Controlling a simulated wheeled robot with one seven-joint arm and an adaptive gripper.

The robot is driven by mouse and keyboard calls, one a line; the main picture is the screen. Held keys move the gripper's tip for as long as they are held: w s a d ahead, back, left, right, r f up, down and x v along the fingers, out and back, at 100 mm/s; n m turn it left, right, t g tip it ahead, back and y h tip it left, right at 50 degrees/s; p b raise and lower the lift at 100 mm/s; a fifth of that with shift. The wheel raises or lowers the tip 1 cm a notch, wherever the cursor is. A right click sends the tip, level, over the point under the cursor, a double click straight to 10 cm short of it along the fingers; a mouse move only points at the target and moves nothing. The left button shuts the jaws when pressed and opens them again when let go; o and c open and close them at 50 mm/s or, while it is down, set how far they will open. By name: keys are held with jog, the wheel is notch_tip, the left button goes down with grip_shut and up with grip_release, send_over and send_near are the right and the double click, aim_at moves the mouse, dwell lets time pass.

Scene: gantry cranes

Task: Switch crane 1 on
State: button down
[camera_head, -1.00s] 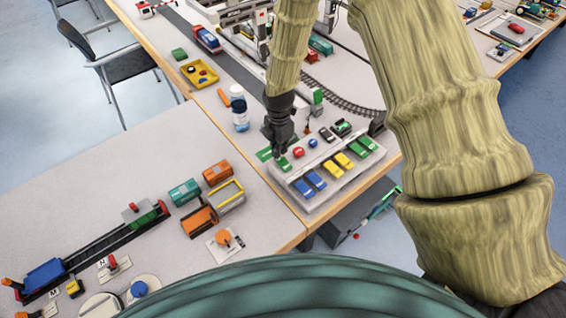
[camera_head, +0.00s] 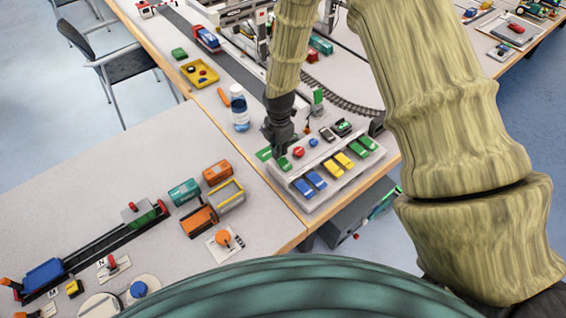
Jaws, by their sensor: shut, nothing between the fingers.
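A light control panel (camera_head: 322,201) sits at the near right corner of the tables. It bears rocker-like switches: a green one (camera_head: 284,164) at its left end, two blue ones (camera_head: 309,184), two yellow ones (camera_head: 349,160) and another green one (camera_head: 367,143). A red button (camera_head: 299,152) and a blue button (camera_head: 313,142) are behind them. My gripper (camera_head: 280,152) is shut and empty, pointing down at the panel's left end, just behind the left green switch. I cannot tell if it touches the panel. It hides part of that end. Labels are too small to read.
A clear bottle (camera_head: 240,112) with blue stands left of my gripper. A yellow tray (camera_head: 199,74) lies farther back. Toy wagons (camera_head: 198,220) and a track with a blue block (camera_head: 45,274) are on the near left table. Gantry frames and rails are behind my arm.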

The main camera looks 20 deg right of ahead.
jog(key=shift+f+b, duration=0.4)
jog(key=shift+f, duration=0.45)
dwell(0.6)
jog(key=shift+r+p, duration=2.4)
jog(key=shift+r, duration=1.15)
jog(key=shift+s+f, duration=0.1)
